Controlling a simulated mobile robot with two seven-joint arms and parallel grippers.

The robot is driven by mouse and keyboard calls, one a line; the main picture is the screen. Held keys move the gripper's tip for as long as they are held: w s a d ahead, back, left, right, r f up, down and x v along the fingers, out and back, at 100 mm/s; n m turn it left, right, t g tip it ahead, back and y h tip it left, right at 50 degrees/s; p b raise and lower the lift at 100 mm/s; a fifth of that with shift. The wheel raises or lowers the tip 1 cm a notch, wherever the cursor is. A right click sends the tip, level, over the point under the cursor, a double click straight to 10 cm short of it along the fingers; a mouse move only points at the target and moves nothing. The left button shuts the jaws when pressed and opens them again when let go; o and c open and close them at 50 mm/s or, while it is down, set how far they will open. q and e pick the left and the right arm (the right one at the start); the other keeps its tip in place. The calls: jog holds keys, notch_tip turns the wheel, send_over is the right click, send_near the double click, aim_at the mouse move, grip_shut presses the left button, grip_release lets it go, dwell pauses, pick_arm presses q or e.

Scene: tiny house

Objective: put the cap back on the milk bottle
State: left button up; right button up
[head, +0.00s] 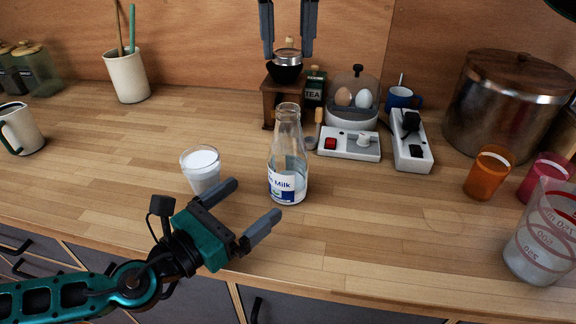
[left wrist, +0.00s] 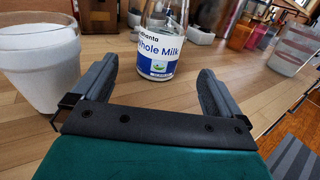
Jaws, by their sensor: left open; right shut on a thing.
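The milk bottle (head: 288,165) stands upright and uncapped on the wooden counter, partly filled, with a white and blue label. My left gripper (head: 249,213) is open and empty, in front of the bottle. In the left wrist view the bottle (left wrist: 162,40) stands ahead, beyond the open fingers (left wrist: 159,88), not between them; its top is out of frame. My right gripper (head: 287,56) comes down from the top, above and behind the bottle.
A glass of milk (head: 203,170) stands close left of the bottle; it also shows in the left wrist view (left wrist: 35,65). Behind are a wooden grinder (head: 270,103), egg cooker (head: 352,105) and power strip (head: 411,145). Orange cup (head: 488,174) and measuring jug (head: 541,240) are right.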

aim_at(275, 182)
pick_arm(q)
jog(key=x, duration=1)
jog(key=shift+d, duration=0.1)
jog(key=c, duration=1.4)
jog(key=shift+c, duration=0.2)
pick_arm(e)
jog(key=shift+f, duration=2.5)
jog(key=shift+f, duration=0.9)
jog(key=shift+f, duration=0.55)
